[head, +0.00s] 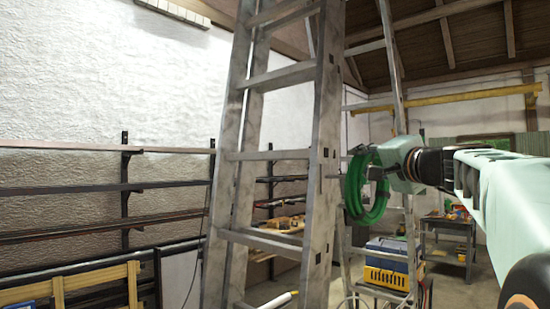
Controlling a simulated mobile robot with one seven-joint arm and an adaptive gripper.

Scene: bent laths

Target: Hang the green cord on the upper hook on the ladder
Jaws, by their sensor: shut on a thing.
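The green cord (352,193) is a coiled loop that hangs upright from my gripper (371,163), right of the ladder. My gripper is shut on the top of the coil, and its fingers are partly hidden by the cord and the gripper body. The grey metal stepladder (322,150) stands just left of the cord. A thin peg-like piece (331,177) sticks out from its right rail toward the coil; I cannot tell whether it is the upper hook. Cord and rail are very close in the picture, but I cannot tell if they touch.
Wall shelves with dark brackets (124,175) line the left. A yellow and blue crate (388,268) sits low behind the ladder's right side. A workbench (449,228) stands at the back right. Open floor shows between them.

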